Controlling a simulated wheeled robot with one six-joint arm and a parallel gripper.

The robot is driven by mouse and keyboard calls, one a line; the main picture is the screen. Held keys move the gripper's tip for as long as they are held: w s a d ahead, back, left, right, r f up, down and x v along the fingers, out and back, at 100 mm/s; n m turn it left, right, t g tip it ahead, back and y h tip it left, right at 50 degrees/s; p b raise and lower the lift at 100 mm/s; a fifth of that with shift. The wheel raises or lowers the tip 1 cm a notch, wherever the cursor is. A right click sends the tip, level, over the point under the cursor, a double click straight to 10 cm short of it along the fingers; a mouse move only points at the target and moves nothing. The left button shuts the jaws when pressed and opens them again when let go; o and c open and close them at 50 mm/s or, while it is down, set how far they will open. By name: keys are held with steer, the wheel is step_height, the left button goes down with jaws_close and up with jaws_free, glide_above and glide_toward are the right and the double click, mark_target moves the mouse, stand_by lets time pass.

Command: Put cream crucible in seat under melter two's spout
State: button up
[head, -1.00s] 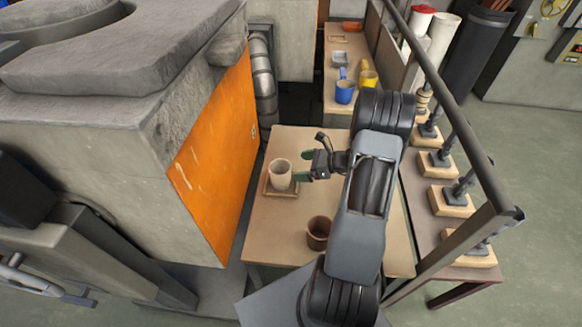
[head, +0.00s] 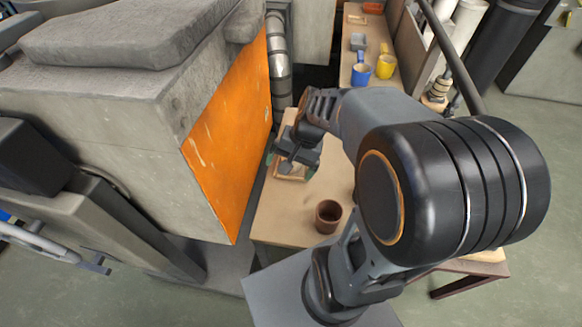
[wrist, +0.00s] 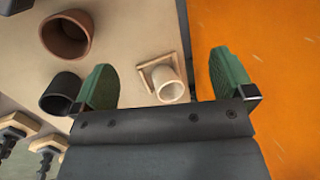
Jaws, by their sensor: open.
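The cream crucible (wrist: 169,86) stands on a small square wooden tray (wrist: 147,75) on the table in the wrist view. My gripper (wrist: 163,66) is open, its two green fingers spread wide, one to each side of the crucible in the picture. I see no contact. In the head view my gripper (head: 291,164) is over the tray (head: 290,177) and hides the crucible. I cannot make out melter two's spout or a seat under it.
A brown crucible (head: 327,215) stands on the table near its front; a dark pot (wrist: 61,92) shows in the wrist view. The orange-panelled concrete block (head: 226,130) borders the table's left.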

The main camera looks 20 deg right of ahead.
steer(key=shift+s+a+r+n+t+h, duration=0.35)
steer(key=shift+s+r+n+h, duration=0.3)
steer(key=shift+n, duration=0.6)
steer(key=shift+s+a+r+n+t+h, duration=0.2)
steer(key=shift+s+r+n+t+h, duration=0.35)
steer(key=shift+n, duration=0.65)
steer(key=shift+s+a+r+n+t+h, duration=0.3)
steer(key=shift+s+r+n+h, duration=0.45)
steer(key=shift+n, duration=0.5)
steer(key=shift+f, duration=0.1)
